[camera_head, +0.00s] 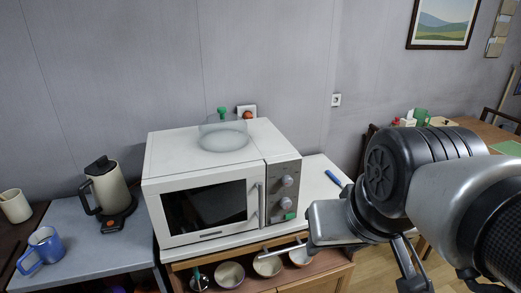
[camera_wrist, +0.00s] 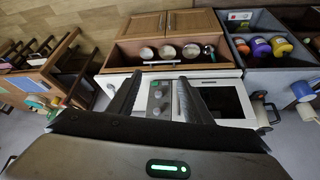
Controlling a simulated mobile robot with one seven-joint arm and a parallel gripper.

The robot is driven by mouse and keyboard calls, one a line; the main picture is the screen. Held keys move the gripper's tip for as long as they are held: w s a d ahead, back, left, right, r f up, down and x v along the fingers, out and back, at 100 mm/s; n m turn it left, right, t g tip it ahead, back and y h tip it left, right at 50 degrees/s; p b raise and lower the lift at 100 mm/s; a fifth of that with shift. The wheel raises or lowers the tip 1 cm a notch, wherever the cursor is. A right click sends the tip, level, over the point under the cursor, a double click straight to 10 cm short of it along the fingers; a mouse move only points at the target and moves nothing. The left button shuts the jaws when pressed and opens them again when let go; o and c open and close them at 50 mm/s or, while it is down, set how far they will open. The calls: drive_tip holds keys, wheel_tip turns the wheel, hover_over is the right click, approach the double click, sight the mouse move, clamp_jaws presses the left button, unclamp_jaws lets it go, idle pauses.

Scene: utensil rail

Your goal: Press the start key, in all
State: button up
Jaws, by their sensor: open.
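A white microwave (camera_head: 160,150) stands on a white-topped cabinet, its dark-windowed door shut. Its grey control panel (camera_head: 277,179) on the right has two round knobs and a green key (camera_head: 290,216) low down. Whether either finger touches the microwave I cannot tell.
A glass dish (camera_head: 223,138) lies on the microwave. A blue object (camera_head: 333,178) is on the white top to the right. Bowls (camera_head: 267,265) stand on the open shelf below. A kettle (camera_head: 108,185) and blue mug (camera_head: 42,248) are on the left counter.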

drive_tip(key=shift+r, duration=0.1)
clamp_jaws()
idle(1.5)
